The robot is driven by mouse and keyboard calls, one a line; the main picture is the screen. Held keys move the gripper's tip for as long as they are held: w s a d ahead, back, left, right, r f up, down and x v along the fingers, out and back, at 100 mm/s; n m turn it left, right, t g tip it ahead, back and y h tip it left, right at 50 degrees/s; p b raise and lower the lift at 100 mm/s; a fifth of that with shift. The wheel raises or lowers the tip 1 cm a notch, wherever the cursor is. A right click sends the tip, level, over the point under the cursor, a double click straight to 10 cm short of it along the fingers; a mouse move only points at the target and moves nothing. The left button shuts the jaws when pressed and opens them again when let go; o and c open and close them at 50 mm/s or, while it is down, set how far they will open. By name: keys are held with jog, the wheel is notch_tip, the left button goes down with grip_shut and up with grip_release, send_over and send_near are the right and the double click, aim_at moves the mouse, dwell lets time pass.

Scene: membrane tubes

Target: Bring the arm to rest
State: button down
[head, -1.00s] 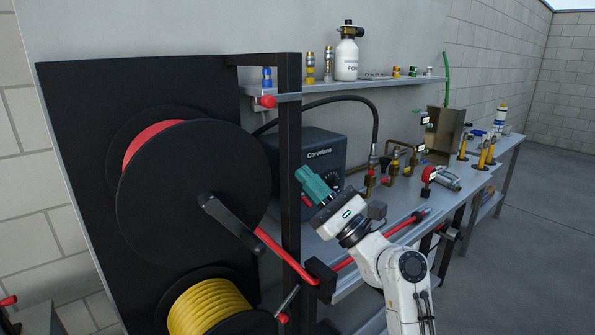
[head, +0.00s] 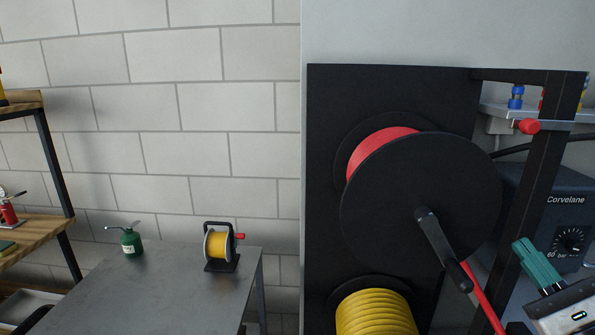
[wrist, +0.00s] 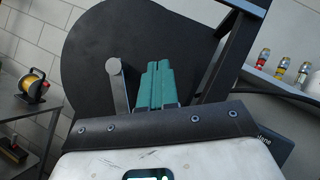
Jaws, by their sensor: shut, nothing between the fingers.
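My gripper (head: 538,262) is at the right edge of the head view, its teal fingers pointing up and to the left, in front of the dark Corvelane unit (head: 566,215). In the wrist view my gripper (wrist: 158,68) has its teal fingers together with nothing between them. Beyond them is the large black hose reel (wrist: 110,45). The rest of my arm is mostly out of view.
The black reel (head: 395,205) with red hose and a crank stands close left of my gripper, with a yellow hose reel (head: 375,315) below it. A black post (head: 535,170) rises beside my gripper. A grey table (head: 165,290) holds a green oil can (head: 131,242) and a small yellow reel (head: 217,246).

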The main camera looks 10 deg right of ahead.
jog(key=w+a+f+n+g+y, duration=0.1)
jog(key=a+f+n+g, duration=0.35)
jog(key=f, duration=0.35)
jog(key=w+a+f+n+g+y, duration=0.1)
jog(key=a+f+n+g+y, duration=0.15)
jog(key=a+f+n, duration=0.35)
jog(key=s+a+f+n+g+h, duration=0.1)
jog(key=s+a+f+n+g, duration=0.25)
jog(key=f, duration=0.45)
jog(key=s+a+f+n+g+h, duration=0.1)
jog(key=s+a+f+n+g, duration=0.2)
jog(key=f, duration=0.5)
jog(key=s+f+n+g+h, duration=0.2)
jog(key=s+f+n+g, duration=0.2)
jog(key=s, duration=0.5)
jog(key=s+f+n+g+h, duration=0.2)
jog(key=s+f+n+g, duration=0.2)
jog(key=s, duration=0.5)
jog(key=shift+s+d+f+n+g, duration=0.35)
jog(key=shift+n+g, duration=0.3)
jog(key=shift+n, duration=0.25)
jog(key=shift+d, duration=0.1)
